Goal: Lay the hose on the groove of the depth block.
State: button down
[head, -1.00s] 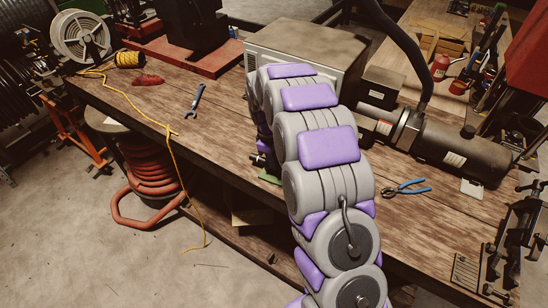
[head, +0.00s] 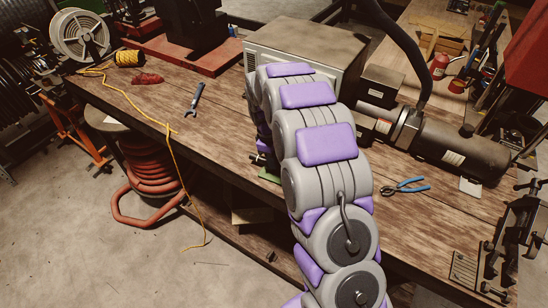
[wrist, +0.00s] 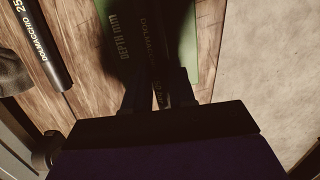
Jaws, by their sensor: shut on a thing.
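In the wrist view my gripper (wrist: 158,92) points down, with its two dark fingers shut on a narrow, shadowed strip. In the head view only a green corner of the block (head: 269,175) shows beside my arm, at the bench's front edge. My arm hides the gripper and hose there.
A black printed cylinder (wrist: 42,42) lies on the wood left of the block in the wrist view. Blue-handled pliers (head: 406,187), a wrench (head: 195,99) and a dark motor unit (head: 458,145) are on the bench (head: 225,130). The bench's left middle is mostly clear.

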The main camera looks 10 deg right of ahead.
jog(key=shift+f, duration=0.1)
dwell(0.7)
jog(key=c, duration=0.8)
grip_release()
jog(key=shift+c, duration=0.2)
jog(key=shift+p, duration=0.3)
jog(key=shift+r+p, duration=1.65)
jog(key=shift+r, duration=2.35)
